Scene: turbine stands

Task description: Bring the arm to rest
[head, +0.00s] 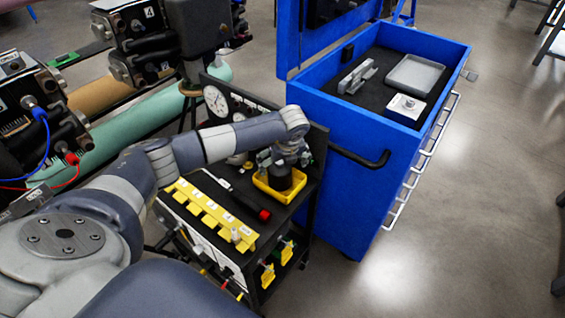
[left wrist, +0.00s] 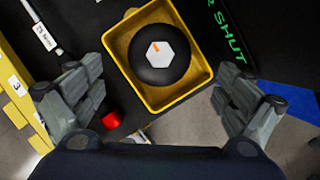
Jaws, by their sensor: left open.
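My left arm (head: 225,143) reaches in from the left over a black cart. My left gripper (head: 283,165) points down above a yellow tray (head: 262,186) on the cart top. In the left wrist view the gripper (left wrist: 160,100) is open, with its fingers apart on both sides of the yellow tray (left wrist: 180,98). A black round object with a pale hexagonal top (left wrist: 159,53) sits in the tray, between the fingers in the picture and apart from them. My right gripper is in neither view.
A blue tool cabinet (head: 340,170) with an open lid stands right of the cart, holding a grey tray (head: 415,75). A yellow numbered rack (head: 210,212) and a red-ended black tool (head: 240,193) lie on the cart. Machinery and pipes (head: 130,125) fill the left.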

